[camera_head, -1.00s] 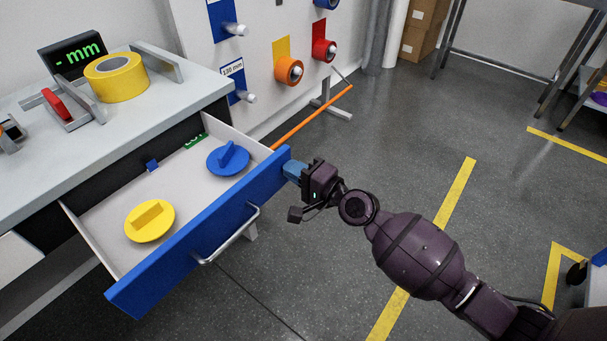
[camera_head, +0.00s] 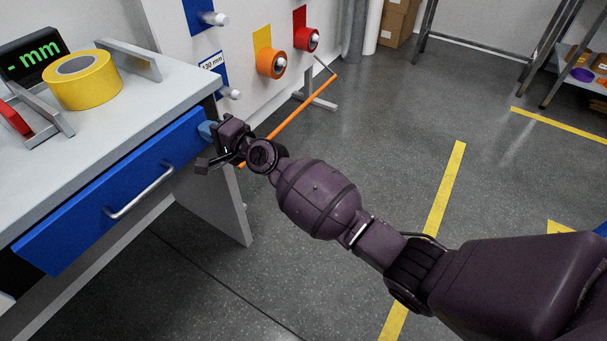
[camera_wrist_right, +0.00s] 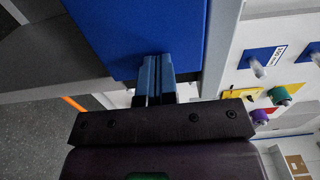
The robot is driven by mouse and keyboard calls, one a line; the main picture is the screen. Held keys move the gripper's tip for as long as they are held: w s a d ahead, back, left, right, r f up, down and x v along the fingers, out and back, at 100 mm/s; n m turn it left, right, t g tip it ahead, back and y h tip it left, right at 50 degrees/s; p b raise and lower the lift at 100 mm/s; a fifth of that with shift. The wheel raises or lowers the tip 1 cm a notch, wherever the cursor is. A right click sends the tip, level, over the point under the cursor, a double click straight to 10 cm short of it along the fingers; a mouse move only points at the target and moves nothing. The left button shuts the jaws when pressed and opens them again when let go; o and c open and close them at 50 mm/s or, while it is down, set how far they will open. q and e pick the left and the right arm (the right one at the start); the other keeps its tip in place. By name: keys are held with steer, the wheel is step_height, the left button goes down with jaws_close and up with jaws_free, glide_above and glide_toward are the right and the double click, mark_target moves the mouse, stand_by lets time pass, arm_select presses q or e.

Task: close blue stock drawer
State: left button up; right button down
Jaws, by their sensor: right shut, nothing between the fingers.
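The blue stock drawer (camera_head: 75,222) is in the grey bench, its front close against the bench body, and its inside is hidden. Its silver bar handle (camera_head: 140,192) runs along the front. My right gripper (camera_head: 207,131) is at the right end of the drawer front, with its blue fingers together and empty. In the right wrist view the fingertips (camera_wrist_right: 155,66) lie against or just in front of the blue drawer front (camera_wrist_right: 135,28); I cannot tell if they touch. My left gripper is not in view.
On the bench top stand a yellow tape roll (camera_head: 82,80), a display (camera_head: 33,55) and a red-and-grey fixture (camera_head: 25,125). A wall panel with orange (camera_head: 270,64) and red rolls stands behind. An orange bar (camera_head: 305,107) lies past my gripper.

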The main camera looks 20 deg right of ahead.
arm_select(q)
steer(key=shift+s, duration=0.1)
arm_select(e)
steer(key=shift+w+a+r, duration=0.3)
steer(key=shift+w+a, duration=0.3)
steer(key=shift+w, duration=0.3)
